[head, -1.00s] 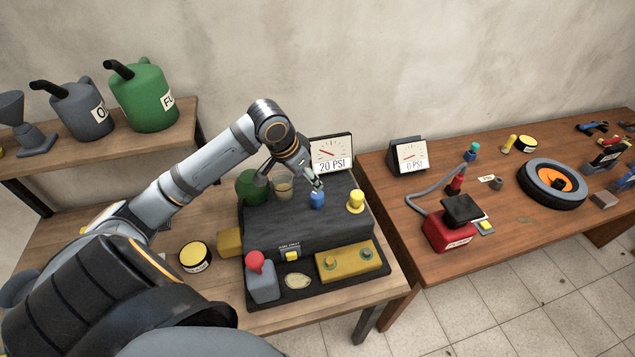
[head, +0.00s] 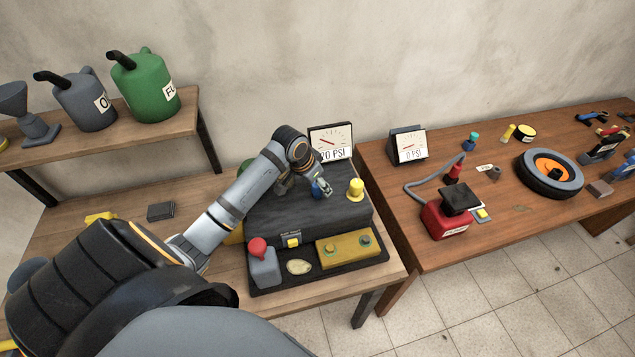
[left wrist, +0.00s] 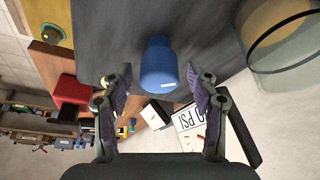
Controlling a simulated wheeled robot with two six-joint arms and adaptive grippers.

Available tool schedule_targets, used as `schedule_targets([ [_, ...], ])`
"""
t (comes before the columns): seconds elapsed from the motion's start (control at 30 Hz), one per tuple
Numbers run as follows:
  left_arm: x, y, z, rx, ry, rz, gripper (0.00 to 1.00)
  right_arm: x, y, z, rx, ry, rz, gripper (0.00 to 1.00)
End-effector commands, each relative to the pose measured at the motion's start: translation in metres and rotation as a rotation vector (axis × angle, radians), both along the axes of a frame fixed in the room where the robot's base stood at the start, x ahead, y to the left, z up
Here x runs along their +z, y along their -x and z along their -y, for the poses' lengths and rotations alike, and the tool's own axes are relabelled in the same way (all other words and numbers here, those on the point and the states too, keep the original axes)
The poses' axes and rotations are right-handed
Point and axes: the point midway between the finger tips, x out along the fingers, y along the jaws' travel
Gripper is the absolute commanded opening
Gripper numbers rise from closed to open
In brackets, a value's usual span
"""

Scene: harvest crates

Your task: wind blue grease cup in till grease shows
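The blue grease cup (head: 316,190) stands on top of the dark engine-like block (head: 345,212), partly hidden by my left gripper in the head view. My left gripper (head: 324,186) is at the cup. In the left wrist view its two fingers (left wrist: 160,88) are spread, one on each side of the cup's near end, with gaps between. No grease can be made out. My right gripper is not in view.
A yellow cup (head: 355,189) stands right of the blue one. A gauge (head: 331,142) stands behind the block. A clear glass jar (left wrist: 285,45) is close by in the wrist view. A red pump (head: 447,218) and a wheel (head: 548,178) are on the right table.

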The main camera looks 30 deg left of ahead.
Motion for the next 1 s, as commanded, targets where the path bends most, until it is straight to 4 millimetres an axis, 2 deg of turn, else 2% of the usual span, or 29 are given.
schedule_targets([
  [0.03, 0.0, 0.0, 0.0, 0.0, 0.0, 0.0, 0.54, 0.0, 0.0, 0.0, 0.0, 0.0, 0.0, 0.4],
  [0.4, 0.0, 0.0, 0.0, 0.0, 0.0, 0.0, 0.05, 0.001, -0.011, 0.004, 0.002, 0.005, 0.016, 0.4],
  [0.73, 0.002, 0.0, 0.0, -0.056, 0.001, -0.002, 0.05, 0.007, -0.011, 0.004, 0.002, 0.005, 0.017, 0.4],
  [1.0, 0.003, 0.0, 0.0, -0.243, 0.003, -0.002, 0.05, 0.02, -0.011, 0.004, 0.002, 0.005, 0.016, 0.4],
])
